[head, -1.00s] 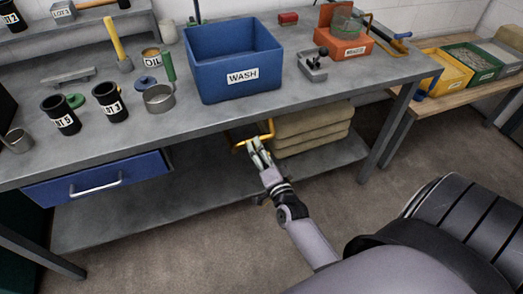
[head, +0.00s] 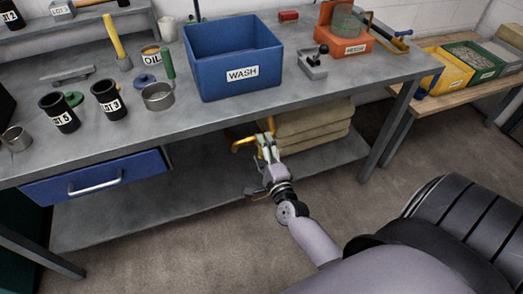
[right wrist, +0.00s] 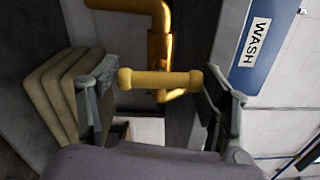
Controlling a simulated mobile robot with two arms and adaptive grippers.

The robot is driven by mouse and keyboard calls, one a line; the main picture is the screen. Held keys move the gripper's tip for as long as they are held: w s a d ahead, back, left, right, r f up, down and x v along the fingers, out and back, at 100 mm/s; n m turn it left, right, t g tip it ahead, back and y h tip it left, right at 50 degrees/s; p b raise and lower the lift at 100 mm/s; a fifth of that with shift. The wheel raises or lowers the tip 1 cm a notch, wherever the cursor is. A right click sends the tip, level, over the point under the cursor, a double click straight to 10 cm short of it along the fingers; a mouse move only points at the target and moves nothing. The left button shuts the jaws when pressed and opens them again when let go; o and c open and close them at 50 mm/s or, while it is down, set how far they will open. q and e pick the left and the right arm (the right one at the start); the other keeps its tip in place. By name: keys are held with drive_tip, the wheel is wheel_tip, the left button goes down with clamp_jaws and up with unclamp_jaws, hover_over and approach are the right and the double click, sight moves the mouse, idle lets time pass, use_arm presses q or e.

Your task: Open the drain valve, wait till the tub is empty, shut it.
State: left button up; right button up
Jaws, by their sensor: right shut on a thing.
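The blue tub (head: 228,85) marked WASH stands on the grey bench. Its inside looks plain blue, and I cannot tell how much water is in it. The yellow drain valve pipe (head: 242,145) shows under the bench's front edge, below the tub. My right gripper (head: 266,142) is at the valve, shut on its handle. In the right wrist view the yellow handle bar (right wrist: 160,79) lies crosswise between the two fingers, with the pipe (right wrist: 158,45) behind it. The gripper partly hides the valve in the head view. My left gripper is not in view.
Folded tan sacks (head: 310,132) lie on the lower shelf (head: 180,200) just right of the valve. A blue drawer (head: 95,178) is under the bench at left. Cups and a steel pot (head: 158,97) stand left of the tub. The floor in front is clear.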

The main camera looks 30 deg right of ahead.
drive_tip(key=shift+f, duration=0.1)
idle(0.4)
drive_tip(key=o, duration=0.8)
drive_tip(key=v, duration=1.2)
drive_tip(key=shift+f, duration=0.1)
